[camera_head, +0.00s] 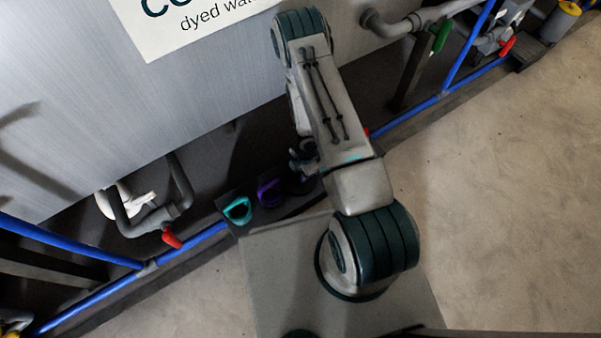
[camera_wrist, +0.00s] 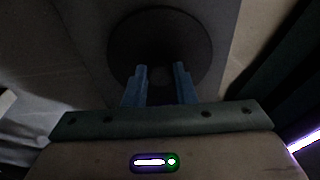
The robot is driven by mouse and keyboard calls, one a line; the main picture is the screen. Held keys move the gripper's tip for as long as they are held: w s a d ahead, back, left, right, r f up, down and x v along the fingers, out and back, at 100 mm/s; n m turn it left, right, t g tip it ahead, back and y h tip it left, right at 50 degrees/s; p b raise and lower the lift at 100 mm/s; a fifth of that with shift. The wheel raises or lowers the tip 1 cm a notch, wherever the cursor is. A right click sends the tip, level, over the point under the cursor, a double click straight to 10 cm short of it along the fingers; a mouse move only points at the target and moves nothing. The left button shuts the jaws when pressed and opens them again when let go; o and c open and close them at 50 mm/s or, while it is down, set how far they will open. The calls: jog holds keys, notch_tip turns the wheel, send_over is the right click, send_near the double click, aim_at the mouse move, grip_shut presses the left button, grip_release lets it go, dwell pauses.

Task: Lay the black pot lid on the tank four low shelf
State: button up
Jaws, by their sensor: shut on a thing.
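The black pot lid (camera_wrist: 160,30) is a dark round disc in the wrist view, beyond my fingertips. My gripper (camera_wrist: 160,72) is shut on it near the disc's middle, with a blue finger on each side; the grasped part is dim. In the head view my gripper (camera_head: 303,162) hangs low, close above a dark low shelf (camera_head: 237,229) at the tank's foot. A dark round shape (camera_head: 300,185) below it looks like the lid, partly hidden by my arm. I cannot tell whether it touches the shelf.
A teal item (camera_head: 238,210) and a purple item (camera_head: 269,192) stand on the shelf, left of the lid. The grey tank (camera_head: 190,90) rises behind, with a sign. Blue rails (camera_head: 205,235), a red-handled valve (camera_head: 171,238) and grey pipes flank the shelf. Floor at right is clear.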

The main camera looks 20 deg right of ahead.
jog(key=o, duration=1)
notch_tip(320, 180, up, 12)
jog(key=d+p, duration=0.1)
jog(key=p, duration=0.7)
jog(key=shift+w+d, duration=0.25)
jog(key=shift+d, duration=0.1)
